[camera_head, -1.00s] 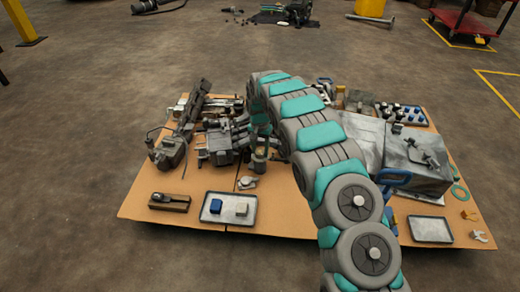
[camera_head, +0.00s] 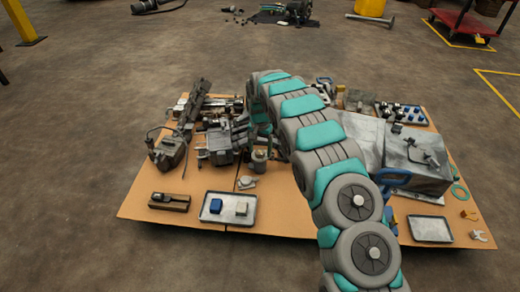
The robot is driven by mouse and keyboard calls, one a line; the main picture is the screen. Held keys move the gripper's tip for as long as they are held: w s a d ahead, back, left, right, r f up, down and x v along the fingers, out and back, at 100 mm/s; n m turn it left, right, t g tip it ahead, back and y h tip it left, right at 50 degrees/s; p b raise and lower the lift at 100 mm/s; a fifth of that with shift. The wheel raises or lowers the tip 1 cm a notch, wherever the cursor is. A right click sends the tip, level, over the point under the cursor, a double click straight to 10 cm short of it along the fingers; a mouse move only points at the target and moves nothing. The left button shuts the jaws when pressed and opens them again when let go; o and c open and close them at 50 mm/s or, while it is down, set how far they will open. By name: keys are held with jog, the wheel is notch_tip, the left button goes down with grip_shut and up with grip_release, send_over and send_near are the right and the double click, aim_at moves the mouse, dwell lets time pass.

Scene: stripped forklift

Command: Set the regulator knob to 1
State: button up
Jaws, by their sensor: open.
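My arm reaches from the bottom right up over the middle of the board, and its far end bends down among the parts left of centre. No knob or number marks can be made out at this size.
Forklift parts lie on a cardboard-brown board (camera_head: 150,207). A dark engine-like part (camera_head: 168,152) is at left, a tray (camera_head: 214,218) with two blocks in front, an empty tray (camera_head: 431,229) at right, and a large grey housing (camera_head: 425,170) behind it. Open floor surrounds the board.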

aim_at(260, 151)
notch_tip(260, 151, up, 7)
jog(key=shift+r+p, duration=0.1)
jog(key=shift+p, duration=0.2)
jog(key=shift+r, duration=0.3)
